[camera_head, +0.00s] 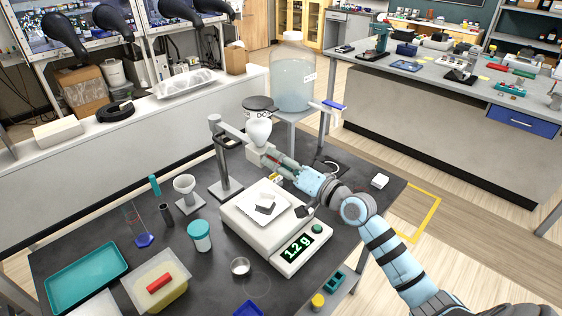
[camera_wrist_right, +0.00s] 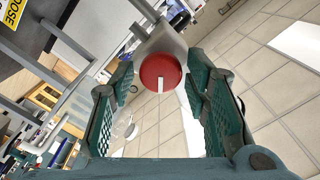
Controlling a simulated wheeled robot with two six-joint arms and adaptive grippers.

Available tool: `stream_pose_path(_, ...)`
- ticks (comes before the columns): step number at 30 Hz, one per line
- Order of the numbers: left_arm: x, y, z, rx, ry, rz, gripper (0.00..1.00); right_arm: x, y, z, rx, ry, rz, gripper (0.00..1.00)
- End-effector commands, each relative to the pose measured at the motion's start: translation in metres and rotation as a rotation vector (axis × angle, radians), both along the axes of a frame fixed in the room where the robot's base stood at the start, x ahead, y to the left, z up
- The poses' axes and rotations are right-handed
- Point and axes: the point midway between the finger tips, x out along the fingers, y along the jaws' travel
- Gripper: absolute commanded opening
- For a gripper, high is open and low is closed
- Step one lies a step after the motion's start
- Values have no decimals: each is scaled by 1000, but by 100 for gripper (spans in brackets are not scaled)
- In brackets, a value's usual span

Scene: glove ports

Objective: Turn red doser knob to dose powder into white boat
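The red doser knob (camera_wrist_right: 160,72) shows in the right wrist view, round with a white mark, on the pale doser body (camera_wrist_right: 161,42). My right gripper (camera_wrist_right: 160,75) is open, with one green-padded finger on each side of the knob and a visible gap at both sides. In the head view, my right gripper (camera_head: 281,164) reaches the doser (camera_head: 258,130) from the right; the knob is mostly hidden there. The doser is a white funnel with a dark lid on a grey stand. Below it, the white boat (camera_head: 267,197) sits on the balance (camera_head: 247,223), whose display reads 1.2 g. My left gripper is out of view.
Near the balance stand a white cup with teal (camera_head: 200,236), a small metal dish (camera_head: 240,267) and a funnel on a stand (camera_head: 186,187). A teal tray (camera_head: 85,276) lies at the left. A large clear carboy (camera_head: 292,84) stands behind the doser.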

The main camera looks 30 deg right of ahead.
Motion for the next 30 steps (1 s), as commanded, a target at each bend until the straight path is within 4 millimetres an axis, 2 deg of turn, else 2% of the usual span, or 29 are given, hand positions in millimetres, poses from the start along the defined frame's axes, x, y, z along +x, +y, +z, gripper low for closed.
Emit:
stream_pose_path(10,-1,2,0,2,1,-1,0,-3,-2,0,-2,-1,-2,49)
stream_pose_path(13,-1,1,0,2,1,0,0,-18,-7,-1,-6,2,-2,49)
stream_pose_path(18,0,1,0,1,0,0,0,-53,-19,-2,-9,4,-1,49)
stream_pose_path(21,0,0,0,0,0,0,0,-66,-24,-1,-5,3,-1,49)
stream_pose_path(30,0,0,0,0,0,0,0,-70,-24,0,0,-1,1,49)
